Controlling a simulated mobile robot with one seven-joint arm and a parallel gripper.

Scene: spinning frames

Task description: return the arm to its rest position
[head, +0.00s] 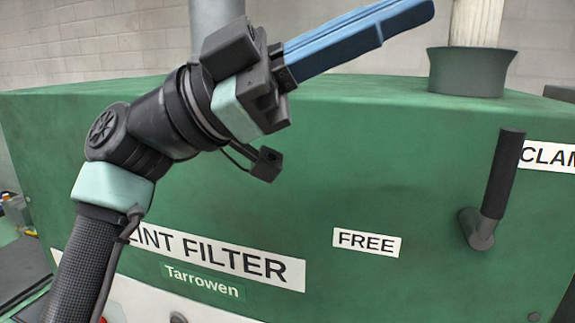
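My arm rises from the lower left and bends toward the upper right. My gripper (425,12) has long blue fingers that point up and to the right, above the top edge of the green machine (330,180). The fingers overlap from this side, so any gap between them cannot be made out. No held object shows at their tips. The gripper appears clear of the lever (500,175), which has a dark grip standing nearly upright, leaning slightly right, on a grey pivot.
The machine's front carries a "LINT FILTER" label (225,260) partly behind my arm, a "FREE" label (366,242) and a cut-off "CLAM" label (550,156). A dark green collar (470,72) around a pale post stands on top. A grey pipe (215,12) rises behind my gripper.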

